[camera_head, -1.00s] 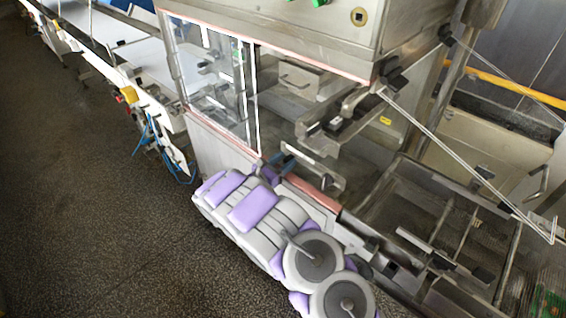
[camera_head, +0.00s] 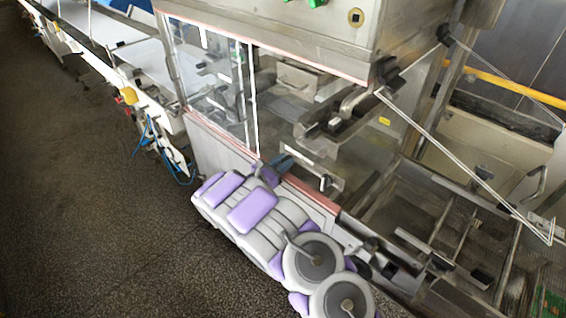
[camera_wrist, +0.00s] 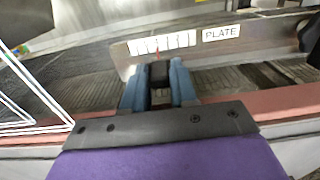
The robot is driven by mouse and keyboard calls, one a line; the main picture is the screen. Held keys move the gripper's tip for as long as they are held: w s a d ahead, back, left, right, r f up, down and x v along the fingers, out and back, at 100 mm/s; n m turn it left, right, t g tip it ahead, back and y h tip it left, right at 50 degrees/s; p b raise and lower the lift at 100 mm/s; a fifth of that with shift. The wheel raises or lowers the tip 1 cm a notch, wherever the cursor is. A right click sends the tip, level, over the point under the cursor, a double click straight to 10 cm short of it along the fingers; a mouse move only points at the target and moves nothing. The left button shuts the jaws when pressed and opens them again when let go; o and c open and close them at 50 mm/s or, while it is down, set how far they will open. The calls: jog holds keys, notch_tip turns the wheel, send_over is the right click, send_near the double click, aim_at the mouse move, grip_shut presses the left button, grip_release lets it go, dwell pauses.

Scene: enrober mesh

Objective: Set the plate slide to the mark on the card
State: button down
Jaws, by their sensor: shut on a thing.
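My gripper (camera_wrist: 160,88) has blue fingers, shut on the dark block of the plate slide (camera_wrist: 159,71) in the wrist view. A thin red pointer (camera_wrist: 157,47) rises above the block. It stands in front of a white scale strip (camera_wrist: 178,41) with several dark ticks, a little left of the strip's middle. A label reading PLATE (camera_wrist: 221,33) is right of the strip on the metal panel. In the head view my gripper (camera_head: 283,163) is at the machine's front edge, and the slide there is too small to make out. I cannot pick out the card in either view.
A reddish rail (camera_wrist: 274,103) runs along the machine's front, close to my gripper. A dark knob (camera_wrist: 308,35) stands right of the label. A clear guard panel (camera_head: 215,85) is left of my arm, and a metal frame (camera_head: 440,225) lies to the right.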

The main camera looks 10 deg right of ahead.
jog(key=shift+s+d, duration=0.6)
jog(key=shift+s, duration=0.2)
jog(key=shift+s+d, duration=0.55)
jog(key=shift+s, duration=0.25)
jog(key=c, duration=1)
grip_release()
jog(key=shift+r, duration=0.1)
jog(key=shift+o, duration=0.2)
jog(key=shift+a, duration=0.15)
jog(key=p+v, duration=0.3)
jog(key=v, duration=1.4)
jog(key=shift+f, duration=0.2)
